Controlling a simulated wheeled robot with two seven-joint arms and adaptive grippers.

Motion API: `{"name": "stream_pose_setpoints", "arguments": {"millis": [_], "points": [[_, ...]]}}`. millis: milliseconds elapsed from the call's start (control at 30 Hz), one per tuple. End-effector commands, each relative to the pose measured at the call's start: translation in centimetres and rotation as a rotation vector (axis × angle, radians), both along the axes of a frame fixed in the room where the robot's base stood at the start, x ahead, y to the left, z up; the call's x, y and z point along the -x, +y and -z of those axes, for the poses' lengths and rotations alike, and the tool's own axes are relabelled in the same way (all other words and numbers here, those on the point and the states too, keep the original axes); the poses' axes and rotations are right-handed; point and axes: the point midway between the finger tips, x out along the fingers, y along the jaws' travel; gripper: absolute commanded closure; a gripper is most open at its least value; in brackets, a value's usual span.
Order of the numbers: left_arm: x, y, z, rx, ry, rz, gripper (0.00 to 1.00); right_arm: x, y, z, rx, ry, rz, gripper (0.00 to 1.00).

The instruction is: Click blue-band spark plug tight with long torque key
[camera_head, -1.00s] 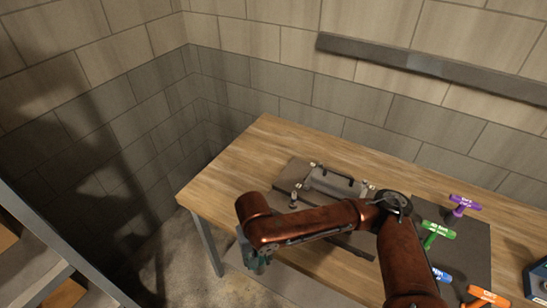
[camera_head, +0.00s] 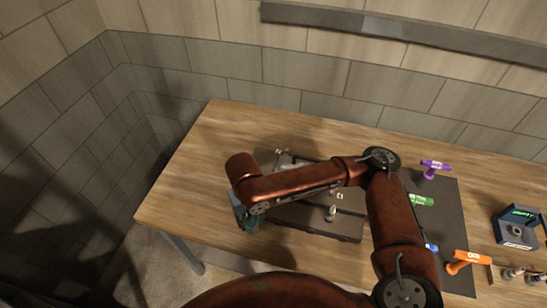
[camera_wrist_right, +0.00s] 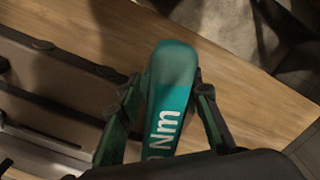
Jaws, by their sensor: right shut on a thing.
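My right gripper (camera_wrist_right: 160,105) is shut on a teal key handle (camera_wrist_right: 168,90), with white lettering ending in "Nm" in the right wrist view. In the head view the right gripper (camera_head: 241,212) hangs over the table, by the left part of the dark engine board (camera_head: 320,224). The key's lower end is hidden. My right forearm covers much of the engine assembly. A small pale upright piece (camera_head: 331,213), perhaps a plug, stands on the board. No blue band can be made out. My left gripper is not in view.
A dark box with a green display (camera_head: 517,227) stands at the right. Small plug-like parts (camera_head: 511,273) lie nearby. The table's left end is clear.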

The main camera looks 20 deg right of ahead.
Motion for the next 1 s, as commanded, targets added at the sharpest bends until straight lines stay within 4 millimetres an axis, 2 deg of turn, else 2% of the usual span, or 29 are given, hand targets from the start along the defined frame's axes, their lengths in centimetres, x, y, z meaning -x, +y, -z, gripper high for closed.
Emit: {"name": "stream_pose_setpoints", "arguments": {"millis": [33, 167, 467, 800, 1000], "points": [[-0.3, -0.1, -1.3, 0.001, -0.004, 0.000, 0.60, -0.3, -0.1, -1.3, -0.001, -0.004, -0.061, 0.96], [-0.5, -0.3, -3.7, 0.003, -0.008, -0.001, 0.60, -0.9, -0.5, -3.2, -0.001, -0.003, -0.294, 0.96], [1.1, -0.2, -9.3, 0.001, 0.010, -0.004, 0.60, -2.7, -2.2, -7.2, -0.004, 0.005, -0.917, 0.96], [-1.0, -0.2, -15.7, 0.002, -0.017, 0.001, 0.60, -4.9, -4.2, -11.5, -0.012, 0.009, -1.620, 0.96], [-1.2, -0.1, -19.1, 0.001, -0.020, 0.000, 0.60, -6.2, -5.6, -13.9, -0.012, 0.006, -2.014, 0.96]]}}
